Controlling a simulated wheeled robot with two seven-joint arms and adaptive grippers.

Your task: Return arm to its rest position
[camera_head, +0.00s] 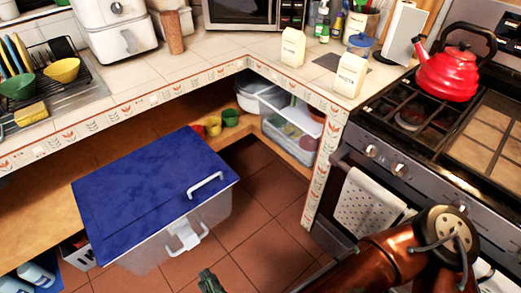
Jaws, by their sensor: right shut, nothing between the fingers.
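My right arm, copper-coloured with a dark round joint, comes in at the lower right in front of the stove. The tip of my right gripper (210,281) shows at the bottom edge, below the blue-lidded cooler. It is shut and holds nothing that I can see; most of the gripper is cut off by the frame. My left gripper and arm are not in view.
The stove (410,170) with a red kettle (447,75) and a hanging towel (368,202) is at the right. Bare tiled floor (270,262) lies between cooler and stove.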

